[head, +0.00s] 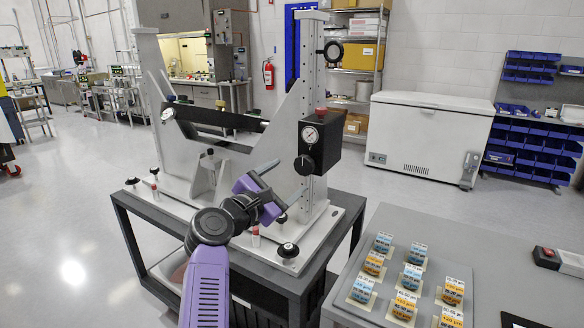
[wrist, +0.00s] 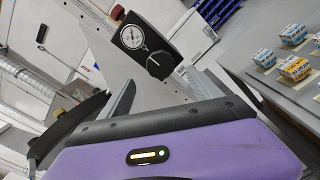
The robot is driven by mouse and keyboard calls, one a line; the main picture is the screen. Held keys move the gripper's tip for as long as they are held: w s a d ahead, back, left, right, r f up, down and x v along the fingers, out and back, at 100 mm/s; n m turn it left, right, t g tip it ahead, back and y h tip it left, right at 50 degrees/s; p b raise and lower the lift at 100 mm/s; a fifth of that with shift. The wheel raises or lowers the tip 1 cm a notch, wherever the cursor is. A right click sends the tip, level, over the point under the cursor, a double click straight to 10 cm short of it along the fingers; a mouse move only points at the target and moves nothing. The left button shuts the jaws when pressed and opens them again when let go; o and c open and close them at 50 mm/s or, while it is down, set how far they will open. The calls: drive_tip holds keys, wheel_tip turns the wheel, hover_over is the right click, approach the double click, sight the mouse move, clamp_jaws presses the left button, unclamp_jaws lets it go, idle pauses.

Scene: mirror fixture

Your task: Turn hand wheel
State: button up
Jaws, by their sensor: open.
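The mirror fixture (head: 215,165) stands on a dark cart. On its right post is a black box (head: 325,140) with a round dial gauge (head: 310,135) and a black hand wheel or knob (head: 304,165) below the gauge. The wrist view shows the same knob (wrist: 159,65) and gauge (wrist: 131,37), tilted. My purple gripper (head: 288,178) is open and empty, in front of and below the box. In the wrist view the knob lies beyond my open fingers (wrist: 160,82), apart from them.
Black round knobs (head: 288,250) stand on the fixture's base plate. A grey table (head: 450,240) at the right holds several small labelled boxes (head: 408,303). A white chest freezer (head: 430,135) and blue bins (head: 530,150) stand behind. The floor at the left is clear.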

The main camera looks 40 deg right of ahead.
sight(302, 167)
drive_tip(key=shift+m, duration=0.3)
drive_tip(key=p+x, duration=0.1)
drive_tip(key=x, duration=0.6)
drive_tip(key=shift+d+p, duration=0.4)
drive_tip(key=c, duration=1.4)
drive_tip(key=shift+o, duration=0.2)
